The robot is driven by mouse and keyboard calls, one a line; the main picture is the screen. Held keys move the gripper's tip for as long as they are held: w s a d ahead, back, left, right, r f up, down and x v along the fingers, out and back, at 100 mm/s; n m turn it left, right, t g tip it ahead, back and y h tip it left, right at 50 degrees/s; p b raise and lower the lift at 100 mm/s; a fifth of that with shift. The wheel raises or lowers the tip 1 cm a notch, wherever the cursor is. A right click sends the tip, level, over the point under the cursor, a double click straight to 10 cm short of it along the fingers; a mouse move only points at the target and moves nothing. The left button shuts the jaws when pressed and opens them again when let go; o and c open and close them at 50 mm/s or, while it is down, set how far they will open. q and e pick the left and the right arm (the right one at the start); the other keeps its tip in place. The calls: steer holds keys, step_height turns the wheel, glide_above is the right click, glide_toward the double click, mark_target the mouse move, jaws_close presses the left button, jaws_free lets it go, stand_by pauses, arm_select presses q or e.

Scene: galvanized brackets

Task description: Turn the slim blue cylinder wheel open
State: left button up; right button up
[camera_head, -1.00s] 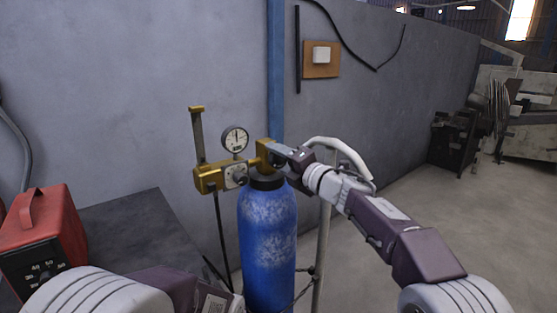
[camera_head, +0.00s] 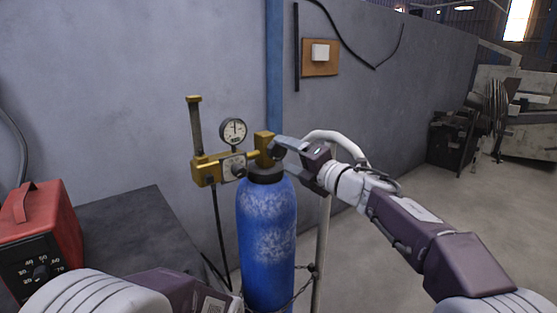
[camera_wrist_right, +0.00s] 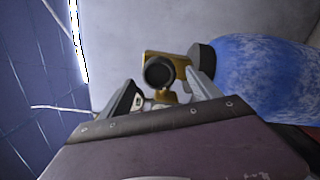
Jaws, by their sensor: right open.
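The slim blue cylinder (camera_head: 267,235) stands upright near the wall, with a dark collar and a brass valve (camera_head: 264,142) on top. Its round dark wheel (camera_wrist_right: 159,72) faces my right wrist camera, in front of the brass body; in the head view my gripper mostly covers it. My right gripper (camera_head: 280,157) is open at the right side of the valve. In the right wrist view the wheel lies just beyond and between the fingertips; contact cannot be told. My left arm shows at bottom left, its gripper out of view.
A brass regulator with a round gauge (camera_head: 233,131) sits left of the valve, its hose hanging down. A red machine (camera_head: 38,235) stands by a dark bench top (camera_head: 130,235) at left. A pole (camera_head: 321,245) and chain are close right of the cylinder.

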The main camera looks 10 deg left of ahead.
arm_select(q)
steer(key=shift+f+b, duration=0.45)
steer(key=shift+f, duration=0.45)
arm_select(e)
steer(key=v, duration=0.4)
steer(key=shift+s+d, duration=0.2)
steer(key=shift+s, duration=0.05)
steer(key=shift+w, duration=0.15)
steer(key=w+d+f+m+t+h, duration=0.1)
steer(key=d+f+m+t+h, duration=0.1)
steer(key=d+f+m+h, duration=0.35)
steer(key=w+d+f+m+t+h, duration=0.1)
steer(key=w+d+f+m+h, duration=0.1)
steer(key=d+f+m, duration=0.55)
steer(key=s+d+f+m+g+h, duration=0.2)
steer(key=s+d+f+m+h, duration=0.25)
steer(key=d+f+m, duration=0.45)
steer(key=s+d+f+m+g+h, duration=0.2)
steer(key=s+d+f+m+g, duration=0.3)
steer(key=s+f, duration=0.55)
steer(key=s+f+m+g, duration=0.5)
steer(key=s+f, duration=0.4)
steer(key=s, duration=0.5)
steer(key=shift+s+d+f+m+g, duration=0.3)
steer(key=shift+f+m+g, duration=0.1)
steer(key=shift+m, duration=0.2)
